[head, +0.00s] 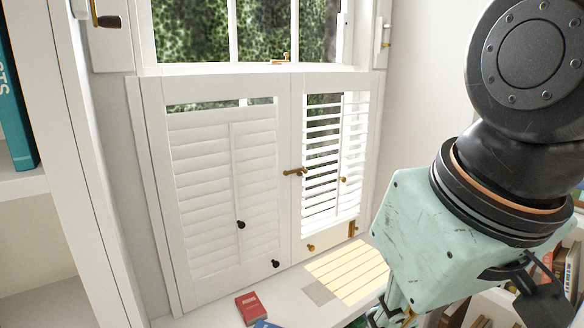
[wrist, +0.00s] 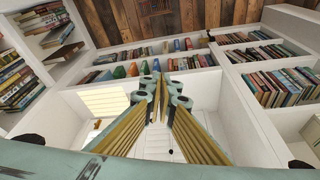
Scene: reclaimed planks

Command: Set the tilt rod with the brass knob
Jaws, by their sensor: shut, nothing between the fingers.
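The white shutter has two louvred panels under the window in the head view. The right panel's tilt rod (head: 340,150) stands upright in front of its slats and carries a small brass knob (head: 343,180). That panel's slats (head: 321,157) are open, with light and greenery showing between them. The left panel's tilt rod (head: 233,165) has a black knob (head: 240,224), and its slats look closed. My gripper (wrist: 161,82) is shut and empty in the wrist view. In the head view it is partly cut off at the bottom edge, right of and below the shutter, apart from both rods.
A brass latch (head: 294,171) sits between the panels. Another black knob (head: 276,263) and a brass knob (head: 310,247) are on the lower frames. A red book (head: 251,307) lies on the sill. Bookshelves (wrist: 274,75) fill much of the wrist view.

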